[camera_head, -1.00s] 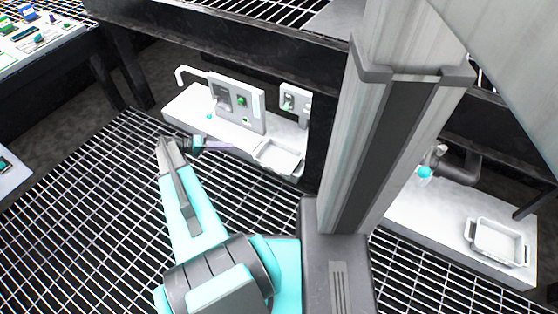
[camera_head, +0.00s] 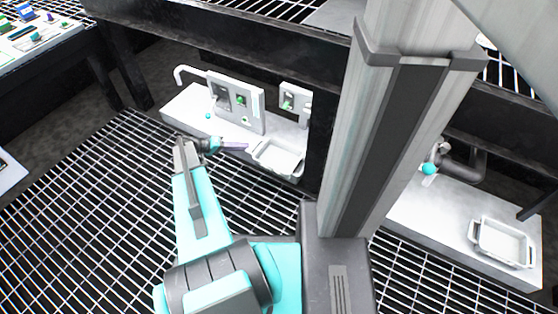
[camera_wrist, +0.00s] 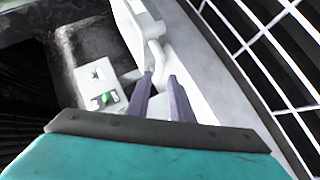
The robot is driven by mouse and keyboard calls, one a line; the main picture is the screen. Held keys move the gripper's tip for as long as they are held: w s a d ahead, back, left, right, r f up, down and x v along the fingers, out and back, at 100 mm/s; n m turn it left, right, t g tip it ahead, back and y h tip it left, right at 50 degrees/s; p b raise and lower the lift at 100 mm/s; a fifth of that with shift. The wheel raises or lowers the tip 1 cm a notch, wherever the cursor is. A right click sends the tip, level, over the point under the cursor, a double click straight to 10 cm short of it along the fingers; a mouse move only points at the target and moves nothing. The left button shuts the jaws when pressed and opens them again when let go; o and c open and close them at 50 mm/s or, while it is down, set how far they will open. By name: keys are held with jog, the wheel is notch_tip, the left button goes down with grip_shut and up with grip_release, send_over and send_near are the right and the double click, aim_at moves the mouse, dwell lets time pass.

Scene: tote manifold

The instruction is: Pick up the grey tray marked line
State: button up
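A pale grey tray (camera_head: 279,157) lies on the low white bench in the middle of the head view. A second similar tray (camera_head: 503,243) lies on the right bench. I cannot read a mark on either. My gripper (camera_head: 240,146) is just left of the middle tray, low over the bench's front part; contact with the tray cannot be told. In the wrist view my gripper (camera_wrist: 161,82) has its two purple fingers apart, with nothing seen between them but pale surface. No tray can be made out for certain there.
A grey panel (camera_head: 237,101) with a green button stands behind on the middle bench (camera_head: 185,105), beside a bent white pipe. A smaller panel (camera_head: 294,102) is behind the tray. A dark shelf frame (camera_head: 215,42) overhangs the bench. A valve (camera_head: 430,168) stands on the right bench.

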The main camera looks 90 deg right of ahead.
aim_at(251, 146)
jog(key=shift+b+x, duration=1.5)
jog(key=shift+x, duration=1.1)
jog(key=shift+r, duration=0.1)
grip_shut()
